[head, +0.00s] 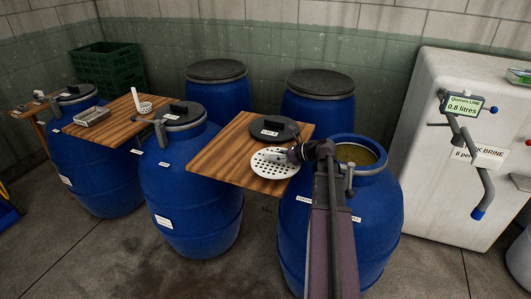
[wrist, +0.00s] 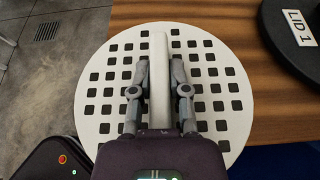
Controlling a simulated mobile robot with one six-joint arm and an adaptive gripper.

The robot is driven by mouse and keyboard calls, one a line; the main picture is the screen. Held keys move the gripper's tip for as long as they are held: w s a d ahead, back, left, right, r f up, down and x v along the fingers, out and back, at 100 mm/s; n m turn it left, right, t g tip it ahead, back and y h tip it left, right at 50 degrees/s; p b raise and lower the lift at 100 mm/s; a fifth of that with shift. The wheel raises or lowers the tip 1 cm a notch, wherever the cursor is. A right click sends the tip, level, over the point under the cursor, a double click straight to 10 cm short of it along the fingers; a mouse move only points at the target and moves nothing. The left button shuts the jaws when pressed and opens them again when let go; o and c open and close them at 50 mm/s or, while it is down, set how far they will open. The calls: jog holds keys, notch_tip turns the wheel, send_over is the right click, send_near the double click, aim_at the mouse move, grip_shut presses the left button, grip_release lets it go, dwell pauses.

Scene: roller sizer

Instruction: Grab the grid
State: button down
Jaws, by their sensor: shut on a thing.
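The grid (head: 264,165) is a white round plate with square holes. It lies on the wooden board (head: 212,164) beside the open blue barrel, and it also fills much of the wrist view (wrist: 222,72). A white upright rib or handle (wrist: 160,75) runs across its middle. My gripper (head: 288,156) is over the grid, and in the wrist view my gripper (wrist: 159,68) has its fingers on both sides of the rib, closed on it. In the wrist view the grid's left part overhangs the floor. I cannot tell whether it is lifted off the board.
A black lid marked LID 1 (head: 274,130) lies on the board behind the grid. The open barrel (head: 374,225) holds brownish liquid. Several other blue barrels stand behind and left. A white brine tank (head: 430,150) stands at right.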

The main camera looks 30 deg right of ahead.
jog(key=shift+s+d+r, duration=0.1)
jog(key=shift+s+d, duration=0.25)
jog(key=shift+s, duration=0.3)
jog(key=shift+r, duration=0.1)
